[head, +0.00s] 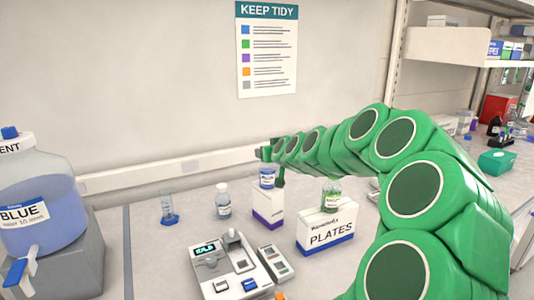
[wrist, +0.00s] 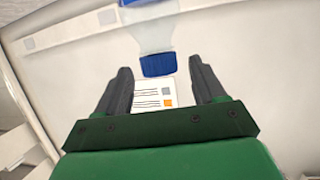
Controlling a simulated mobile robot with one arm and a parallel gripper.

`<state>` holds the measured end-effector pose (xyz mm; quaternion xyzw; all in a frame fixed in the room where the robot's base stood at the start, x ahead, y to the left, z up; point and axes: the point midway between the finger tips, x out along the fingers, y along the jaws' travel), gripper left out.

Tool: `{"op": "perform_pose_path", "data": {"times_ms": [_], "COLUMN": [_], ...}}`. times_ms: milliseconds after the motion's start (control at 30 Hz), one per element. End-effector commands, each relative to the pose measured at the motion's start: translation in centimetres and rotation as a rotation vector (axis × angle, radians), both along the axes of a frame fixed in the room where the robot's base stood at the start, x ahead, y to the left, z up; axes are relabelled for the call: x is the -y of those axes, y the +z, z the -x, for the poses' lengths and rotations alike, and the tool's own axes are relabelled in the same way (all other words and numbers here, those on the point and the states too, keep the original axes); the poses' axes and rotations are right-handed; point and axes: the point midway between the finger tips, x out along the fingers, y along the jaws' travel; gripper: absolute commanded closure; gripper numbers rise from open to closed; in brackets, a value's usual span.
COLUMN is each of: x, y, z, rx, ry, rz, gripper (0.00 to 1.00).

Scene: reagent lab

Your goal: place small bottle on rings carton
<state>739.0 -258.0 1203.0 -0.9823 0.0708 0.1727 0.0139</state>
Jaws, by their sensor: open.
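A small bottle with a blue label (head: 267,180) stands upright on a white carton with a purple band (head: 268,208); the carton's name is not readable. My gripper (head: 273,158) is at the top of this bottle and partly hides it. In the wrist view, my gripper (wrist: 160,70) is open, with a clear bottle's blue cap (wrist: 158,65) between the fingertips and a gap on each side. Another small bottle with a green label (head: 331,197) stands on the carton marked PLATES (head: 325,232).
A white-capped bottle (head: 223,201) and a blue-based glass vessel (head: 169,210) stand to the left. A grey bench instrument (head: 232,268) is in front. A large blue-liquid container (head: 38,200) is at far left. A poster (head: 267,50) hangs behind.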

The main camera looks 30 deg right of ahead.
Motion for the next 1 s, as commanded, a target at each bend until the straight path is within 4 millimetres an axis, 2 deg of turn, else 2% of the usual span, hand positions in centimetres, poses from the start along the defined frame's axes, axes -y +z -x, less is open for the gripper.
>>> {"op": "perform_pose_path", "data": {"times_ms": [300,600,1000], "x": [-0.5,-1.0,-1.1], "y": [1.4,2.2,2.6], "z": [3.7,6.5,7.5], "rx": [0.001,-0.003,-0.003], "ry": [-0.001,0.001,0.001], "rz": [0.001,0.0,0.0], "gripper": [0.31,0.31,0.31]}}
